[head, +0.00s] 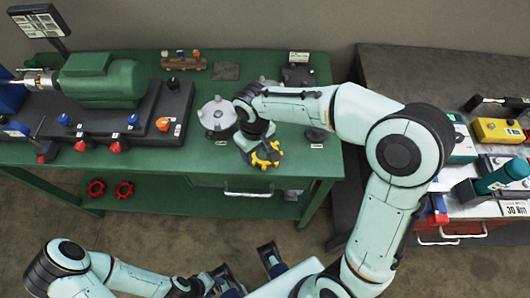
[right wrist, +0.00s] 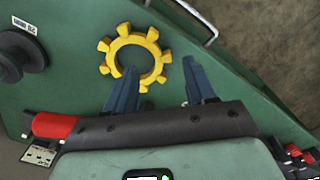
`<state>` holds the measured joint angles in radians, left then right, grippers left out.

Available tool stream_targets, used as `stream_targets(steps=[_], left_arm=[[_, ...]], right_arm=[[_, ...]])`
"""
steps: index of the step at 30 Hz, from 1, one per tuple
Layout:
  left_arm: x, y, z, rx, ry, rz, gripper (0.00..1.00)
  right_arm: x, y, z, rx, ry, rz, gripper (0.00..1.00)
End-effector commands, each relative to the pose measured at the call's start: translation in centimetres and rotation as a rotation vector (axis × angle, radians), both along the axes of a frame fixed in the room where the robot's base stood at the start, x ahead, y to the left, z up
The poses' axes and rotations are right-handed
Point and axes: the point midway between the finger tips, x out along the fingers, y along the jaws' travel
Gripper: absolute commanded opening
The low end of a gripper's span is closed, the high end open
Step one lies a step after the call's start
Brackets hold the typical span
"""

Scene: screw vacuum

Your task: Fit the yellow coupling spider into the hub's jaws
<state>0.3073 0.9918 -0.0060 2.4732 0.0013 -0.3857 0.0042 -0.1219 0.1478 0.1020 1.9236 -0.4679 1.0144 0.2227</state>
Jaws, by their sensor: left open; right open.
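The yellow coupling spider (head: 269,156) is a toothed ring lying near the front edge of the green bench. In the right wrist view the spider (right wrist: 104,68) lies flat, to the upper left of the jaws. My right gripper (right wrist: 159,66) is open close above it; its left finger overlaps the ring's lower edge in the picture. In the head view my right gripper (head: 252,146) partly hides the spider. My left gripper (head: 246,269) is open and empty, in front of the bench. A grey round part with raised bumps (head: 217,114), possibly the hub, sits left of the spider.
A green motor (head: 100,85) on a dark base, with a silver coupling (head: 40,83) on its shaft, fills the bench's left. A black knob-like part (right wrist: 22,52) stands near the spider. A cluttered second table (head: 400,70) is at right.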

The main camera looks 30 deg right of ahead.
Motion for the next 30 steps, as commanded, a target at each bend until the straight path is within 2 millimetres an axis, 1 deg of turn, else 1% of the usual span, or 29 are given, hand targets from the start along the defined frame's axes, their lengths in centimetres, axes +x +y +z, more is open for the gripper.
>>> stream_targets(steps=[6, 9, 12, 18, 19, 20, 21, 23, 24, 30], left_arm=[[-0.1, 0.0, -0.4, 0.0, 0.001, 0.0, 0.42], [-0.1, 0.0, -0.5, -0.001, 0.002, -0.001, 0.42], [-0.1, 0.0, -0.6, 0.0, 0.002, -0.001, 0.42], [-0.1, 0.0, -0.5, -0.001, 0.002, -0.001, 0.42], [-0.1, 0.0, -0.5, -0.001, 0.002, -0.001, 0.42], [-0.1, 0.0, -0.5, -0.001, 0.002, -0.001, 0.42], [-0.1, 0.0, -0.5, -0.001, 0.002, -0.001, 0.42], [-0.1, 0.0, -0.5, -0.001, 0.002, -0.001, 0.42], [-0.1, 0.0, -0.5, -0.001, 0.002, -0.001, 0.42], [-0.1, 0.0, -0.5, 0.0, 0.002, -0.001, 0.42]], right_arm=[[0.0, 0.4, -3.4, 0.0, 0.005, 0.001, 0.55], [0.0, 0.4, -4.5, 0.0, 0.004, 0.001, 0.55], [0.0, 0.4, -4.9, 0.0, 0.003, 0.001, 0.55], [0.1, 0.4, -4.9, 0.001, 0.001, 0.001, 0.55], [0.1, 0.4, -4.9, 0.001, 0.001, 0.001, 0.48], [0.1, 0.4, -4.9, 0.001, 0.001, 0.001, 0.39], [0.1, 0.4, -4.9, 0.001, 0.001, 0.001, 0.26], [0.1, 0.4, -4.9, 0.001, 0.001, 0.001, 0.06], [0.1, 0.4, -4.9, 0.001, 0.001, 0.001, 0.0], [0.1, 0.4, -4.9, 0.001, 0.001, 0.001, 0.0]])
